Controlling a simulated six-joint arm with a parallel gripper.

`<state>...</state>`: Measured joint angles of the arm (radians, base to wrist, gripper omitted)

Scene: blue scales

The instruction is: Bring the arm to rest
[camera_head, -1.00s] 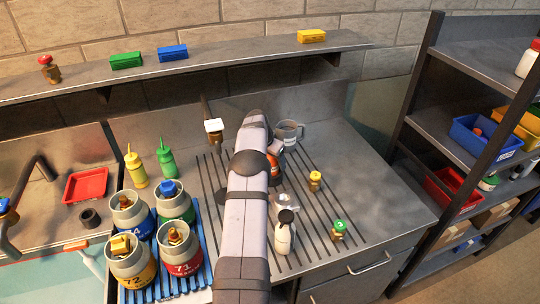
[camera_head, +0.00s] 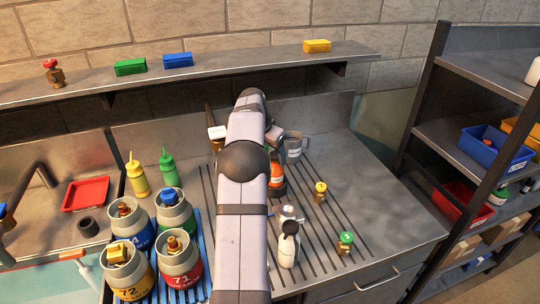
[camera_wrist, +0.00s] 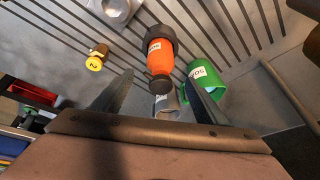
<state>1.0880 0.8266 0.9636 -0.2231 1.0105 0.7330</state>
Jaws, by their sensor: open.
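My arm (camera_head: 243,200) reaches up the middle of the head view over the ribbed steel counter. Its end bends right, beside the grey mug (camera_head: 294,149) and above the orange bottle (camera_head: 276,174). My gripper (camera_wrist: 160,95) shows in the wrist view with two dark fingers spread apart. Nothing is held between them. Beyond the fingers stand the orange bottle (camera_wrist: 160,65) with a dark cap and a green mug (camera_wrist: 203,78). A grey labelled object (camera_wrist: 166,99) is partly hidden behind the fingers. The fingertips are hard to make out in the head view.
A yellow-topped fitting (camera_head: 320,190), a green-topped fitting (camera_head: 346,241) and a white bottle (camera_head: 289,246) stand right of my arm. Several labelled cylinders stand on a blue rack (camera_head: 197,222) at left. A wall shelf (camera_head: 215,68) runs behind. The counter's right side is clear.

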